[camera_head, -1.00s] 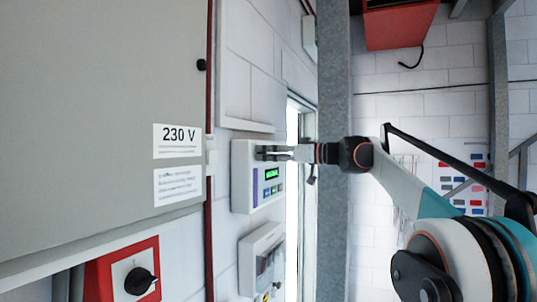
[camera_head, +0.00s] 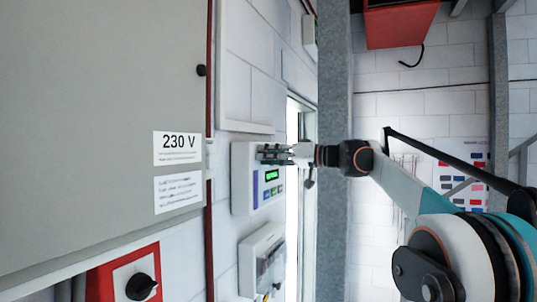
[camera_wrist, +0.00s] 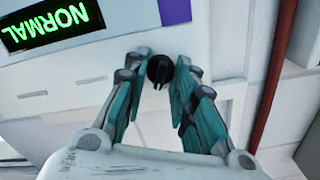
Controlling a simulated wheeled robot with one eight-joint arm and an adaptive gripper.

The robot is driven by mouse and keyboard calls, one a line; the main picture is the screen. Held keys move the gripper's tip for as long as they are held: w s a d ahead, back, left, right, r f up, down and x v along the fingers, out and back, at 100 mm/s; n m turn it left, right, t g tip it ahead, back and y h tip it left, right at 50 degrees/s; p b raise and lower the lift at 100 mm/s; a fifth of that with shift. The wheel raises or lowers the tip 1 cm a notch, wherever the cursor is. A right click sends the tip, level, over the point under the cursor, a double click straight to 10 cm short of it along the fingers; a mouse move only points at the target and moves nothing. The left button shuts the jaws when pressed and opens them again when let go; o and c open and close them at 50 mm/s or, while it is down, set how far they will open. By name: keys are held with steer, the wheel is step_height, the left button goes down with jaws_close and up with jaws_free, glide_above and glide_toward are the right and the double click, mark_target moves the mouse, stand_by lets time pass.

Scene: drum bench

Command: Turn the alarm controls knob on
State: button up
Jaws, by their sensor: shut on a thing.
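In the wrist view the display (camera_wrist: 52,25) reads NORMAL. The alarm knob (camera_wrist: 159,72) is small, round and black with a raised grip bar, on the panel's white face. My gripper (camera_wrist: 161,62) is shut on the knob, one teal finger at each side. In the head view my gripper (camera_head: 264,153) reaches the upper part of the panel from the right and hides the knob.
A grey cabinet marked 230 V (camera_head: 100,90) fills the left. Below it is a red box with a black rotary switch (camera_head: 139,286). Another wall box (camera_head: 259,258) hangs under the panel. A grey post (camera_head: 335,90) stands right of the panel.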

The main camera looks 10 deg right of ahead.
steer(key=m+p, duration=0.1)
steer(key=m, duration=1.1)
steer(key=shift+w+d+m+p, duration=0.1)
steer(key=shift+m+p, duration=0.25)
steer(key=shift+m, duration=0.05)
stand_by(0.3)
steer(key=o, duration=1.1)
steer(key=shift+f, duration=0.15)
steer(key=shift+c, duration=0.2)
steer(key=v, duration=1.2)
